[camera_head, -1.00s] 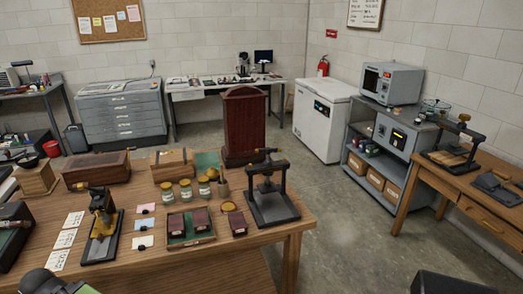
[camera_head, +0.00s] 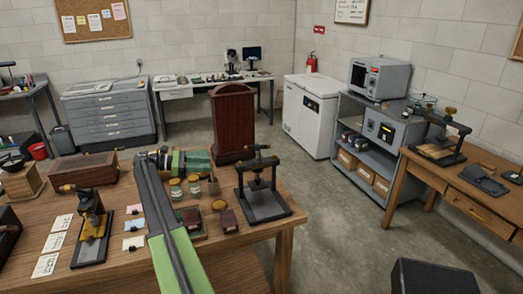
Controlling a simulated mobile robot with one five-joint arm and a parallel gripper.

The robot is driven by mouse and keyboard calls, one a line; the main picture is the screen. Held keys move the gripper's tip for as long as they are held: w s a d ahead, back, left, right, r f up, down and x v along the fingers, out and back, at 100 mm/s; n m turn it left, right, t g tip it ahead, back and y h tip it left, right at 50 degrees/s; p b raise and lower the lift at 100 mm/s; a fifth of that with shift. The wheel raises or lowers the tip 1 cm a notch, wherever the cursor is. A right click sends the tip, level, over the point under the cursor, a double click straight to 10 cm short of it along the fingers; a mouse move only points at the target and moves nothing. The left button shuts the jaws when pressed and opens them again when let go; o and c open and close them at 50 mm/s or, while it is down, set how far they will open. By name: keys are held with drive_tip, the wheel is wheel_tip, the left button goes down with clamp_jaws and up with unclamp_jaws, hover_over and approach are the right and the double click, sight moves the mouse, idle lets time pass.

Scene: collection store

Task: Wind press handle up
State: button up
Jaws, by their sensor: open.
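A black screw press (camera_head: 262,197) stands at the right front corner of the wooden table. Its dark crossbar handle (camera_head: 259,161) sits at the top of the frame and has a brass knob. A second press (camera_head: 441,140) stands on the right-hand table. A smaller device with a brass-coloured part (camera_head: 92,228) stands at the left of the front table.
Small jars (camera_head: 176,189), dark red blocks (camera_head: 228,219) and cards (camera_head: 55,241) lie on the front table. A tall dark red wooden piece (camera_head: 234,120) stands behind the nearer press. Open floor (camera_head: 340,230) separates the two tables.

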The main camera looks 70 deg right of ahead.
sight(260, 147)
drive_tip(key=s+d+r+g+y, duration=0.1)
drive_tip(key=s+d+r+g, duration=0.2)
drive_tip(key=s+d+r, duration=0.3)
drive_tip(key=x, duration=1.1)
drive_tip(key=d+f+x, duration=0.1)
drive_tip(key=x, duration=0.4)
drive_tip(key=shift+f, duration=0.15)
clamp_jaws()
